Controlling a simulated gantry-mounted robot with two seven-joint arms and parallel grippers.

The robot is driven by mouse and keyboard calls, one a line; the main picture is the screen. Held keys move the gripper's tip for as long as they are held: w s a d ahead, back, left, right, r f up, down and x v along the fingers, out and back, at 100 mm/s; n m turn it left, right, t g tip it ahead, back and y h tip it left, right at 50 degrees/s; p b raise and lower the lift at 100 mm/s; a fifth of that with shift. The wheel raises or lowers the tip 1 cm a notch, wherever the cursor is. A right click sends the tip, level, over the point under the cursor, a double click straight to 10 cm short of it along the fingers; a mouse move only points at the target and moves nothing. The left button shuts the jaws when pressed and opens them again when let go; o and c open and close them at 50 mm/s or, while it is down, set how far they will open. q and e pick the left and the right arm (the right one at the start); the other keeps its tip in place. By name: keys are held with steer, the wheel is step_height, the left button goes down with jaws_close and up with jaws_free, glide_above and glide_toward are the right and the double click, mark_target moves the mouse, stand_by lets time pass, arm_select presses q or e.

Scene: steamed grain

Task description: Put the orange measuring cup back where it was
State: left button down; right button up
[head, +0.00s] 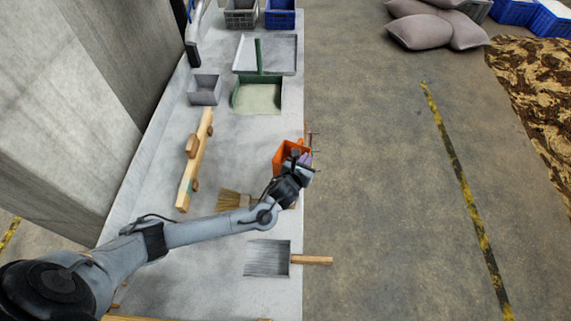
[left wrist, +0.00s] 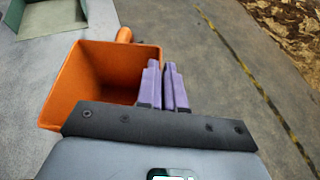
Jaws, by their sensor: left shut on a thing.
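The orange measuring cup (head: 284,152) is a square, open box at the right edge of the grey table. In the left wrist view the cup (left wrist: 85,85) shows its empty inside, with a rounded orange piece sticking out at its far right corner. My left gripper (head: 306,161) is at the cup's right side, with its purple fingers (left wrist: 164,87) close together and shut on the cup. The exact place of the grip is hidden by the fingers. I cannot tell whether the cup touches the table. My right gripper is not in view.
A brush (head: 232,200) lies beneath my left arm, and a metal scoop (head: 267,259) with a wooden handle lies nearer. A green dustpan (head: 257,97), a grey box (head: 204,90) and a wooden bar (head: 196,158) are farther back.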

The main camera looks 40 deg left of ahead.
mark_target(289, 154)
arm_select(q)
steer(key=a+f, duration=0.1)
steer(key=a, duration=0.1)
steer(key=w+a+f, duration=0.1)
steer(key=a+f, duration=0.1)
steer(key=a, duration=0.1)
steer(key=a+f, duration=0.2)
steer(key=a, duration=0.1)
steer(key=shift+w+a+b, duration=0.1)
steer(key=shift+w+b, duration=0.05)
steer(key=shift+b, duration=0.25)
steer(key=shift+f+b, duration=0.45)
steer(key=shift+f, duration=1.55)
steer(key=shift+f, duration=0.1)
steer(key=c, duration=1.3)
jaws_free()
steer(key=shift+o, duration=0.2)
